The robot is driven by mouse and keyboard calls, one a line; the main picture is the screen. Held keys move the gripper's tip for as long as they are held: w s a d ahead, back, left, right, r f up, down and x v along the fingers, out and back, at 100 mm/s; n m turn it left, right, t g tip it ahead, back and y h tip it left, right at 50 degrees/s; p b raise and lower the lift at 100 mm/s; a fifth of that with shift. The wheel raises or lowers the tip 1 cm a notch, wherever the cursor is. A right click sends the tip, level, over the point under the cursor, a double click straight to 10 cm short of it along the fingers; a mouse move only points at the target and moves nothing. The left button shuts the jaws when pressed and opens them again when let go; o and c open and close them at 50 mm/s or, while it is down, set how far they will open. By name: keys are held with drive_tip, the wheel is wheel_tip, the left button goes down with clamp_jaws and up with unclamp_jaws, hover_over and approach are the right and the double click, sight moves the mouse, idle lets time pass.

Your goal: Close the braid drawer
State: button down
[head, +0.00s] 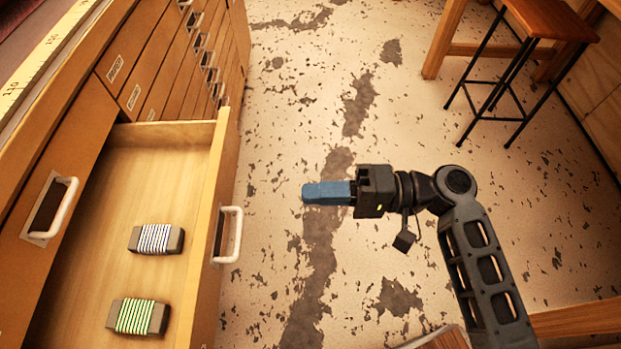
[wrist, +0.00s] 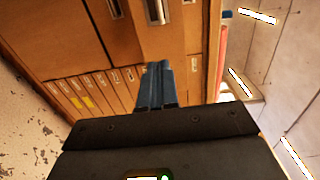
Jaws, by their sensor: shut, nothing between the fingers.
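The open drawer (head: 205,243) is pulled out of the wooden cabinet at the left of the head view. Two wound bundles lie inside it, one with blue and white thread (head: 157,239) and one with green and yellow thread (head: 136,316). A white handle (head: 229,235) is on its front. My gripper (head: 305,193) has blue fingers, is shut and empty, and hangs over the floor to the right of the drawer front, apart from it. The blue fingers also show in the wrist view (wrist: 155,68), in front of wooden drawer fronts.
Closed cabinet drawers (head: 150,60) run up beyond the open one. A measuring strip (head: 45,55) lies along the cabinet top. A stool (head: 550,20) stands at the upper right. The speckled floor (head: 290,120) between is clear.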

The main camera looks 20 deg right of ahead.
sight(132, 204)
drive_tip(key=x, duration=1.1)
drive_tip(key=shift+a, duration=0.4)
drive_tip(key=shift+w, duration=0.1)
drive_tip(key=b+x, duration=0.4)
drive_tip(key=x, duration=1.5)
drive_tip(key=shift+f, duration=0.15)
drive_tip(key=shift+w+a, duration=0.15)
drive_tip(key=shift+a, duration=0.6)
